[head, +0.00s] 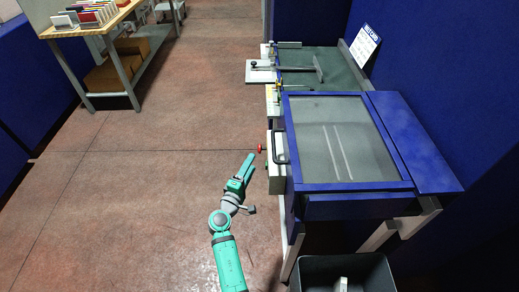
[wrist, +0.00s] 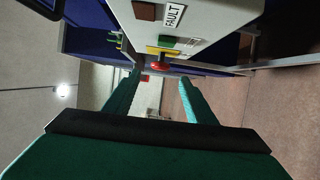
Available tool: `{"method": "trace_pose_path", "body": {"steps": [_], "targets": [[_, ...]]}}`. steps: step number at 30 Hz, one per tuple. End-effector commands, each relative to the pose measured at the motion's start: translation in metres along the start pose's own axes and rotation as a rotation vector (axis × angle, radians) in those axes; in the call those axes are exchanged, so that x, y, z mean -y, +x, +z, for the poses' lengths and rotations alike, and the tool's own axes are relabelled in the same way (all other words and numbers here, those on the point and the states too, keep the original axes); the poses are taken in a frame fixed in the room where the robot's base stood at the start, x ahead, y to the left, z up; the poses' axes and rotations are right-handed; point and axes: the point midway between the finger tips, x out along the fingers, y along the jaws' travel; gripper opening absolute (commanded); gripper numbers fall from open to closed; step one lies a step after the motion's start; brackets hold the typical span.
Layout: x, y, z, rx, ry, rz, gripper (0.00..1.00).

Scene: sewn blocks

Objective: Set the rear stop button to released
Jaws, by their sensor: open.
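A red mushroom-shaped stop button (head: 260,148) sticks out to the left from a pale control box (head: 276,172) on the machine's left side. In the wrist view the red button (wrist: 160,67) sits by a yellow plate, at the far end of the box face (wrist: 205,22). My gripper (head: 250,159) is just left of the box, close to the button. In the wrist view its two green fingers (wrist: 160,78) are apart and empty, with the button showing beyond and between their tips. I cannot tell whether the button is pressed in or out.
The box face also carries a green button (wrist: 167,42), a dark red lamp (wrist: 144,11) and a FAULT label (wrist: 174,15). A dark bin (head: 308,262) is at the front.

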Motion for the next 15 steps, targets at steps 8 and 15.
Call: {"method": "trace_pose_path", "body": {"steps": [8,15], "targets": [[-0.001,0.045,0.001,0.002,0.001,0.0,0.51],[0.0,0.082,0.001,0.0,0.002,0.0,0.51]]}}
